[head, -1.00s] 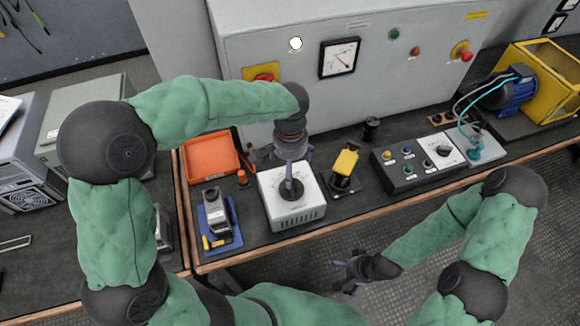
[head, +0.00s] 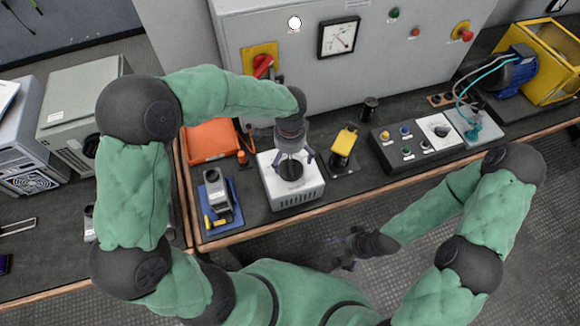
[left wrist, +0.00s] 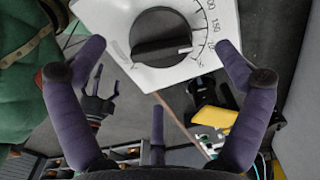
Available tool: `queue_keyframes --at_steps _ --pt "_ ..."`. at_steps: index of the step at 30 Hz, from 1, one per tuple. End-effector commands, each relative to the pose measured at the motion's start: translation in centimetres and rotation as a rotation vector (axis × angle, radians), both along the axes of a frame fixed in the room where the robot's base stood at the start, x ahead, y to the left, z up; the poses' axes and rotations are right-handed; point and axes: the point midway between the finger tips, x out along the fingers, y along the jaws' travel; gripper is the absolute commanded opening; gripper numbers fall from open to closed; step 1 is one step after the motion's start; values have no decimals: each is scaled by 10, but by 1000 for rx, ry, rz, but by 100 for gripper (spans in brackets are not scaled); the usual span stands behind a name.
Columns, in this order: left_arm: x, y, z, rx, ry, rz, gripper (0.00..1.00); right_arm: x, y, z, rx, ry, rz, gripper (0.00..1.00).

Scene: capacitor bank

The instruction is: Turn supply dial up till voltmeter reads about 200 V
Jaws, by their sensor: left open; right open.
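The supply unit is a white box (head: 303,196) on the bench with a black round dial (head: 291,171) on top. In the left wrist view the dial (left wrist: 165,36) shows a white pointer mark toward the right, near the high end of the printed scale. My left gripper (head: 292,165) is above the dial, its fingers spread on either side and not gripping it. The voltmeter (head: 338,38) is the square white-faced meter on the grey cabinet; its needle is too small to read exactly. My right gripper (head: 350,248) is open and empty in front of the bench.
Left of the supply are an orange tray (head: 210,141) and a grey device on a blue base (head: 218,200). To the right stand a yellow-topped device (head: 345,142) and a black button panel (head: 408,150). A red rotary switch (head: 263,66) is on the cabinet.

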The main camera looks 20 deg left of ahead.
Motion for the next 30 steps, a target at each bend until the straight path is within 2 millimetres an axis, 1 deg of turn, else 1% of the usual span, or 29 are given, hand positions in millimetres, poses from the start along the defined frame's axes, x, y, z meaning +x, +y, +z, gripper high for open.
queue_keyframes --at_steps 1,3,6,9,15,22,23,24,26,27,28,29,30 --pt "-1 0 -13 1 3 1 99 0 0 -6 0 0 0 99" --pt "0 0 -24 0 2 2 99 0 0 -9 0 0 0 99" --pt "0 0 -37 0 1 1 99 0 0 -13 0 0 0 99" --pt "0 0 -46 0 0 2 99 0 0 -16 0 0 0 99" --pt "0 0 -54 0 0 2 99 0 0 -18 0 0 0 99" --pt "0 0 -54 0 0 2 99 0 0 -17 0 0 0 99" --pt "0 0 -54 0 0 2 94 0 0 -17 0 0 0 99" --pt "0 0 -54 0 0 2 82 0 0 -17 0 0 0 99" --pt "0 0 -54 0 0 2 65 0 0 -17 0 0 0 99" --pt "0 0 -54 0 0 2 54 0 0 -17 0 0 0 99" --pt "0 0 -54 0 0 2 46 0 0 -17 0 0 0 99" --pt "0 0 -54 0 0 2 43 0 0 -17 0 0 0 99" --pt "0 0 -54 1 1 2 43 0 0 -17 0 0 0 99"
